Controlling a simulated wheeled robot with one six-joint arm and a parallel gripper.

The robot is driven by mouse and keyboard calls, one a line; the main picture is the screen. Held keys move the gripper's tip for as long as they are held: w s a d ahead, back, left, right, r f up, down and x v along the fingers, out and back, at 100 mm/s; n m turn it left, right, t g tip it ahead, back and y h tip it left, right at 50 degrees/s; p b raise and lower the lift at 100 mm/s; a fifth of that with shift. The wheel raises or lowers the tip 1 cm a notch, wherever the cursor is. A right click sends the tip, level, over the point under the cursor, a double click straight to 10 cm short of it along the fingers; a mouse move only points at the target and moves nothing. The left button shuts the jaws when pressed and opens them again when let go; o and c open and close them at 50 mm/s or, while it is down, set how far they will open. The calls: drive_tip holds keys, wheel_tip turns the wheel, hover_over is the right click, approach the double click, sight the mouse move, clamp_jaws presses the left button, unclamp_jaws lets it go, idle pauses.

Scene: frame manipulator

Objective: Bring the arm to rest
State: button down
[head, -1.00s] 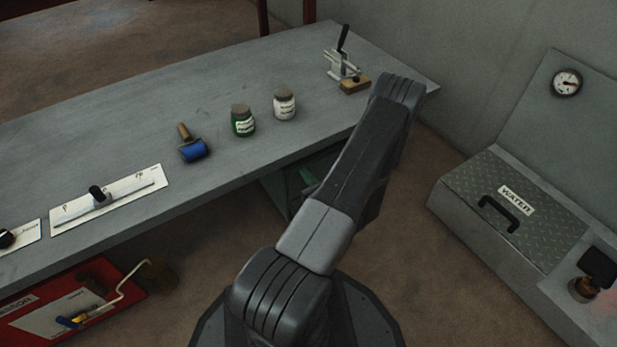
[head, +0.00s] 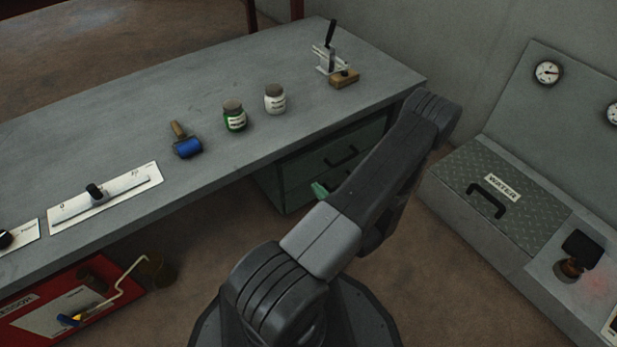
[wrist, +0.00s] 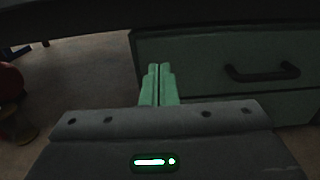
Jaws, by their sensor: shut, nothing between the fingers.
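My gripper (wrist: 160,84) shows in the wrist view with its two pale green fingers pressed together and nothing between them. In the head view its green fingertips (head: 320,190) show just left of my forearm, low beside the bench and in front of the green drawer cabinet (head: 285,187). My dark arm is folded, with its elbow up at the right and the forearm slanting down. The rest of the gripper is hidden behind the arm in the head view. In the wrist view a drawer with a dark handle (wrist: 262,73) is ahead and to the right.
The grey workbench (head: 240,70) carries a blue roller (head: 187,147), a green-labelled jar (head: 234,116), a white jar (head: 275,98) and a small clamp device (head: 330,60). A red tray (head: 40,315) lies low at left. A WATER box (head: 500,200) stands at right. Floor between is open.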

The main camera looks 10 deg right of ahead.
drive_tip(key=shift+p+v, duration=0.3)
drive_tip(key=shift+v, duration=1.35)
drive_tip(key=shift+a, duration=0.1)
